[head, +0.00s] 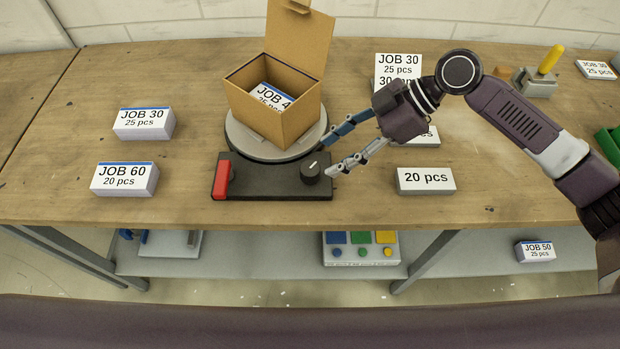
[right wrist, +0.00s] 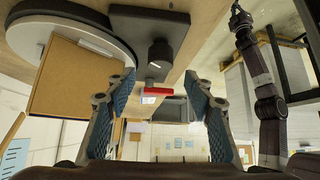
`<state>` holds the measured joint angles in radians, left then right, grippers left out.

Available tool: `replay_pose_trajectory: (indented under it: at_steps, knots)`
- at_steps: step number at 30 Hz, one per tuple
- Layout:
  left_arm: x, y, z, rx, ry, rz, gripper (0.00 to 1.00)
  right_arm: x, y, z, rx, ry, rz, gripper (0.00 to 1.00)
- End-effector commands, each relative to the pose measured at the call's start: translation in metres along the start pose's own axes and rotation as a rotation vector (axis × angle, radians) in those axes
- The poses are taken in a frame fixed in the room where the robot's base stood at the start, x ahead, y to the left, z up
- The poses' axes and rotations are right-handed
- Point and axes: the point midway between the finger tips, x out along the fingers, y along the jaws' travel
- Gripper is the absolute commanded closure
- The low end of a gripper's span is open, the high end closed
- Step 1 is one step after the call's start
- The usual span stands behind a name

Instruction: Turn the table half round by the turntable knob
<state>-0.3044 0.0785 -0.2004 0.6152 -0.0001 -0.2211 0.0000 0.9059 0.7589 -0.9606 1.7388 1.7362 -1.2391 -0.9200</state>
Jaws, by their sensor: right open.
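The turntable (head: 241,138) is a round grey disc on a dark base plate (head: 262,187). The black turntable knob (head: 311,173) stands at the right front of that plate, with a white line on top; it also shows in the right wrist view (right wrist: 160,53). An open cardboard box (head: 291,122) sits on the disc with its flap up and a JOB-labelled block (head: 269,97) inside. My right gripper (head: 328,157) is open and empty, fingers spread, just right of the knob. In the right wrist view the knob lies ahead, between and beyond the fingertips (right wrist: 160,78).
A red lever (head: 221,180) is at the plate's left end. JOB 30 (head: 143,124) and JOB 60 (head: 124,180) blocks lie left. A 20 pcs block (head: 425,181) and a JOB 30 stack (head: 397,68) are right. The bench front between is clear.

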Motion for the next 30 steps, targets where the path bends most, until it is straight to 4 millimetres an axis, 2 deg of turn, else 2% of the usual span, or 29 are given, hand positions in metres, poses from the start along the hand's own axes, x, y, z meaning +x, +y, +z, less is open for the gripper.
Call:
replay_pose_trajectory:
  at_steps: [8, 15, 25, 30]
  knots:
    - [-0.015, -0.002, -0.012, 0.000, 0.016, -0.002, 1.00, 0.040, -0.001, -0.003, -0.001, 0.000, -0.005, 0.52]
    - [-0.021, -0.002, -0.013, 0.000, 0.017, -0.002, 1.00, 0.069, -0.001, -0.001, -0.001, -0.002, -0.003, 0.52]
    - [-0.021, -0.002, -0.010, 0.000, 0.013, -0.002, 1.00, 0.075, -0.001, 0.000, -0.004, -0.003, -0.003, 0.52]
    - [-0.021, -0.003, -0.009, 0.000, 0.011, -0.003, 1.00, 0.074, -0.001, 0.000, -0.004, -0.003, -0.003, 0.70]
